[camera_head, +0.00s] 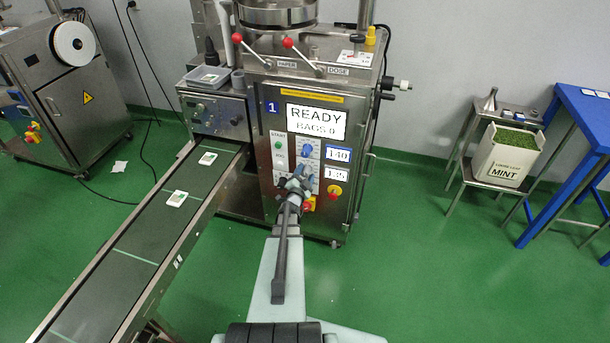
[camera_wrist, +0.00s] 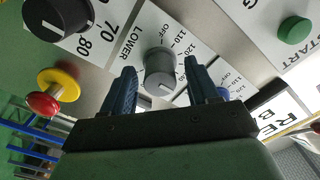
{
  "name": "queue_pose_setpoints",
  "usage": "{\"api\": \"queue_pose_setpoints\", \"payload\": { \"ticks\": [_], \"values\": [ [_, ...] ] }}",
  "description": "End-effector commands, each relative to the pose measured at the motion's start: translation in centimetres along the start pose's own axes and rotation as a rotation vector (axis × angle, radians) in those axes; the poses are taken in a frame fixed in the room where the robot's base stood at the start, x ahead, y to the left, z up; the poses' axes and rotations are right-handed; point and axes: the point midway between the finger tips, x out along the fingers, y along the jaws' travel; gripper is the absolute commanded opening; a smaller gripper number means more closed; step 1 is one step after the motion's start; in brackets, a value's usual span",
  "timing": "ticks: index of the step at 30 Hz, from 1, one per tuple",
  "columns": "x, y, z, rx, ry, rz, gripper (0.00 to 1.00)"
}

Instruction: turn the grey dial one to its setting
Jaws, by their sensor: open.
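The grey dial (camera_wrist: 160,72) is on the white panel in the wrist view, beside the word LOWER and a printed scale with 110 and 120. A pale pointer line shows on its face. My gripper (camera_wrist: 158,76) is open, with one blue finger on each side of the dial. Whether the fingers touch it I cannot tell. In the head view my gripper (camera_head: 297,182) is at the front panel of the packing machine (camera_head: 345,225) and hides the grey dial. The display beside the lower dial area (camera_head: 337,174) reads 135.
A blue dial (camera_head: 308,152) sits above, by a display (camera_head: 339,154) reading 140. A black knob (camera_wrist: 58,14) and a red and yellow stop button (camera_wrist: 50,96) are nearby. A green START button (camera_wrist: 294,30) is at right. The screen (camera_head: 316,121) reads READY, BAGS 0.

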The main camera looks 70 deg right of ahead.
Motion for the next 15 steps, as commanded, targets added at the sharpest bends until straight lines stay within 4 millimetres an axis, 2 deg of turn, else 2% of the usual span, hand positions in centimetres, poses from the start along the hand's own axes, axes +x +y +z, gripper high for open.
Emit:
{"api": "queue_pose_setpoints", "payload": {
  "ticks": [5, 15],
  "values": [
    [-1.7, 0.0, -0.1, 0.000, -0.002, 0.000, 0.59],
    [-8.2, -0.1, -0.2, -0.001, -0.002, 0.000, 0.59]
  ]
}}
